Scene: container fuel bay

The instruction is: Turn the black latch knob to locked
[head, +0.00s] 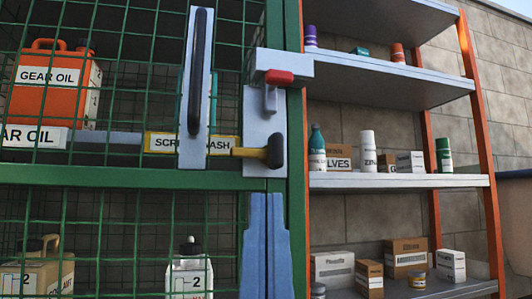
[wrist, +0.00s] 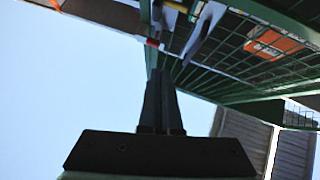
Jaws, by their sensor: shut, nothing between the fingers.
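The black latch knob (head: 275,151) sits on a pale latch plate (head: 262,118) at the right edge of the green mesh door (head: 130,174) in the head view. A yellow bar runs left from the knob, roughly level. My gripper (head: 266,198) points up just below the knob and plate, with its fingers together and a small gap to the knob. In the wrist view my gripper (wrist: 161,74) is also shut and empty. A yellow bit of the latch (wrist: 176,6) shows at the top there; the knob itself is hard to make out.
A red catch (head: 278,77) sits above the knob, and a long black pull handle (head: 200,70) is to its left. Behind the mesh are an orange gear oil can (head: 62,85) and other containers. Open shelves (head: 395,181) with bottles and boxes stand at right.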

